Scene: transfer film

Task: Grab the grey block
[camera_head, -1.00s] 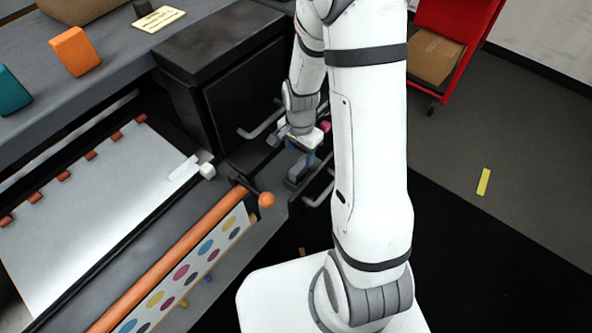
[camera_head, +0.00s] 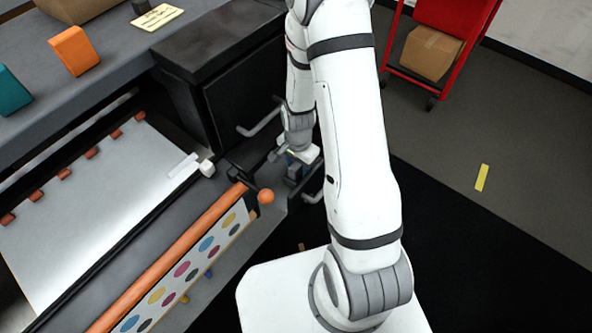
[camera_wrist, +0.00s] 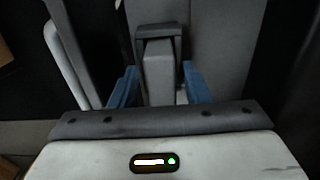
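The grey block (camera_wrist: 158,72) stands out in the middle of the wrist view, below a darker grey bracket-like piece (camera_wrist: 158,31). My gripper (camera_wrist: 160,87) has its two blue fingers spread, one on either side of the block. I see a gap between each finger and the block, so the gripper is open. In the head view my gripper (camera_head: 293,158) is low beside the machine's dark cabinet, partly hidden by my own wrist. I cannot make out the block clearly there.
The black cabinet (camera_head: 218,100) with metal handles stands close to my gripper. An orange roller (camera_head: 190,245) with a ball end (camera_head: 266,197) lies to the left. A red cart (camera_head: 440,60) holding a cardboard box (camera_head: 431,53) stands at the back right. The floor at right is mostly clear.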

